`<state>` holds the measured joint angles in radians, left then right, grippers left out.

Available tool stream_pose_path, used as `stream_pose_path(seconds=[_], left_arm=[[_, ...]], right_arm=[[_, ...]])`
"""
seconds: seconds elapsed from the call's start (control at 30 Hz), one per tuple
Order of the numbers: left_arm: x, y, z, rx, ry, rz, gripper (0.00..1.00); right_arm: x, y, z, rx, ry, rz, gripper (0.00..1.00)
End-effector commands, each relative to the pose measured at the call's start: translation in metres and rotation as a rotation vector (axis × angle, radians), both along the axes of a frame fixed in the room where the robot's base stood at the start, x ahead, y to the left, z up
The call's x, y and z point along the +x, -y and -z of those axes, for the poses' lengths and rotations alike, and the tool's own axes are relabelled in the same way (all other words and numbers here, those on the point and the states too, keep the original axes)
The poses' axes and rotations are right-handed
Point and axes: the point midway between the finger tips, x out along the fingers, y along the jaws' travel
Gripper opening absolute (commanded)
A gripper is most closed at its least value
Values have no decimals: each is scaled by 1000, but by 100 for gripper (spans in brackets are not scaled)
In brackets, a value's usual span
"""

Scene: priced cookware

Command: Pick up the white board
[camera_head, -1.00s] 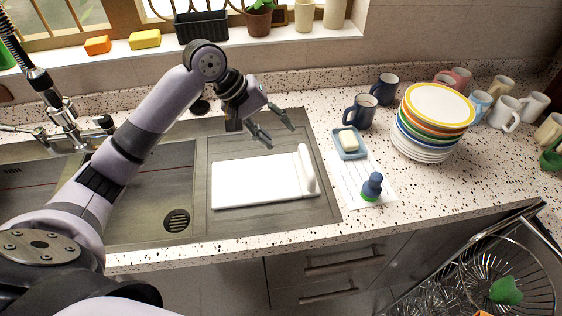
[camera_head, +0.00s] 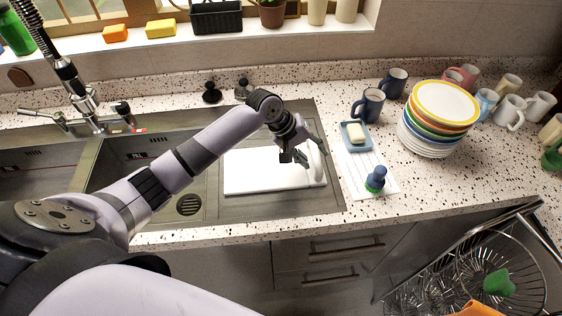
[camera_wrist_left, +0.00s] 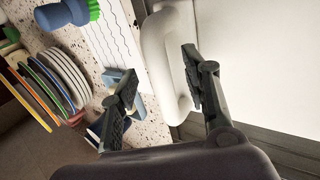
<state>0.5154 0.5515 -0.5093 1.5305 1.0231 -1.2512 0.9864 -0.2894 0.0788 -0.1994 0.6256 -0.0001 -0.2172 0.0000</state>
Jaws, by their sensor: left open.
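The white board (camera_head: 262,172) lies flat on the drainer beside the sink in the head view, with a raised rounded bar-like handle (camera_head: 316,163) at its right end. My left gripper (camera_head: 312,160) is open, pointing down over that right end. In the left wrist view the handle (camera_wrist_left: 165,50) runs beyond and between the open fingers of the left gripper (camera_wrist_left: 165,88), with the flat board (camera_wrist_left: 245,60) to its right. I cannot tell whether the fingers touch the handle. My right gripper is not in view.
A blue soap dish (camera_head: 347,141) with soap and a blue-green brush (camera_head: 376,180) lie just right of the board. A stack of plates (camera_head: 440,118) and several mugs stand further right. The sink (camera_head: 150,200) is left; a wire dish rack (camera_head: 470,260) is lower right.

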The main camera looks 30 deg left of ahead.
Motion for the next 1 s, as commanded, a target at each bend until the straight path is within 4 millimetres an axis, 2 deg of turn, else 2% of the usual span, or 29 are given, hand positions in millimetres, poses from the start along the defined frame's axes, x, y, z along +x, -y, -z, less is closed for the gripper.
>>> stream_pose_path(seconds=[0.2,0.43,1.0], left_arm=[[7,10,17,0,1,-1,43],[7,10,18,1,1,-1,42],[7,10,18,1,1,-1,4]], right_arm=[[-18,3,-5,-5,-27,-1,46],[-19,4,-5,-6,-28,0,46],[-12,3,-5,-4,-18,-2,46]])
